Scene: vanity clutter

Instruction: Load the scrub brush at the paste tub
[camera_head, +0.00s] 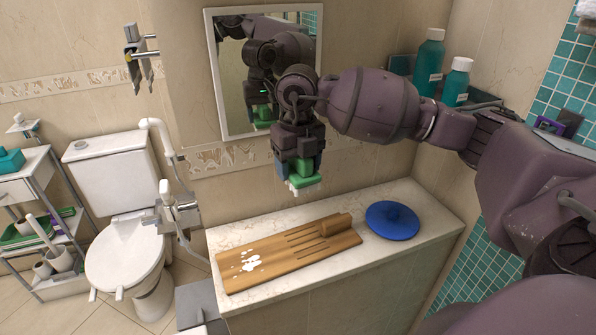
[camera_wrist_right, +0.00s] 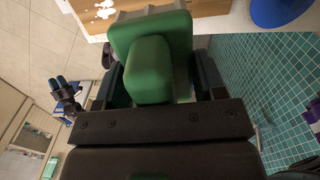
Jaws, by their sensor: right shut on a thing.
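My right gripper (camera_head: 294,172) is shut on the green scrub brush (camera_head: 308,179), above the counter and clear of it. A small pale part shows under the brush. In the right wrist view the green brush (camera_wrist_right: 150,65) fills the space between the fingers. A blue round object (camera_head: 392,220) with a raised middle lies on the counter, right of the brush; I cannot tell if it is the paste tub or a lid. A dark shape with blue tips, apparently my left gripper (camera_wrist_right: 64,90), shows small in the right wrist view; its jaws are unclear.
A wooden board (camera_head: 290,268) with grooves and white splotches (camera_head: 250,258) lies on the pale counter (camera_head: 228,238). A brown block (camera_head: 336,224) sits at its far right end. A mirror (camera_head: 232,105) hangs behind. Teal bottles (camera_head: 429,65) stand on a back-right shelf.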

